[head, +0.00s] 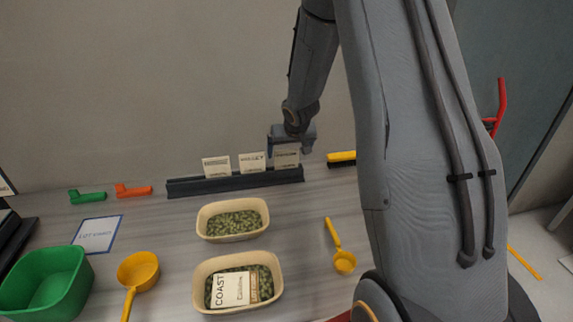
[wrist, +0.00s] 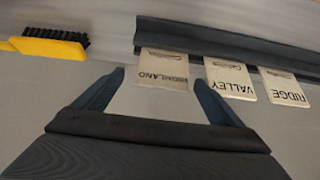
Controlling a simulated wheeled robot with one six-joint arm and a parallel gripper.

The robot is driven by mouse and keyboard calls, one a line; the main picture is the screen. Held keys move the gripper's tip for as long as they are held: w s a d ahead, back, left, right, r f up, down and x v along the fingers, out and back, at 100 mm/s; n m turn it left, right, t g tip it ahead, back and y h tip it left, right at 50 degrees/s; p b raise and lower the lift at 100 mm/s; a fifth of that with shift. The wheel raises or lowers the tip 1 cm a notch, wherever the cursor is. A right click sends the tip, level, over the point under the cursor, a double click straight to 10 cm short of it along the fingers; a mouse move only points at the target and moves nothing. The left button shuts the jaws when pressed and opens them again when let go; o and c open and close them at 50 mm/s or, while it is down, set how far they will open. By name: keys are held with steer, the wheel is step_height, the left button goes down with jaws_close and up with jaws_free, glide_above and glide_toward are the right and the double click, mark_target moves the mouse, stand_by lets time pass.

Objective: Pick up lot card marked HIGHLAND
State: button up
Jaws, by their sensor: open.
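The lot card marked HIGHLAND (wrist: 162,68) is a cream card that appears upside down in the wrist view. In the head view it is the rightmost card (head: 286,157) in the dark rack (head: 215,186). My gripper (wrist: 158,78) is open, with one finger on each side of the HIGHLAND card's near end in the wrist view. I cannot tell whether either finger touches it. In the head view my gripper (head: 291,143) is at the card's top, partly covering it. The VALLEY card (wrist: 231,78) and RIDGE card (wrist: 285,86) stand beside it.
A yellow brush (wrist: 48,44) lies beside the rack. Two cream tubs (head: 203,226) of green pellets stand in front, the nearer holding a COAST card (head: 231,290). Yellow scoops (head: 138,270), a green bin (head: 45,285) and a sheet (head: 97,234) share the counter.

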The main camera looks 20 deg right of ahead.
mark_target(285, 157)
steer(key=b+x, duration=0.2)
steer(key=x, duration=0.4)
steer(key=shift+w+a+f+b, duration=0.15)
steer(key=shift+b, duration=0.25)
steer(key=c, duration=1)
steer(key=shift+c, duration=0.2)
step_height(285, 157, up, 10)
steer(key=p, duration=1.3)
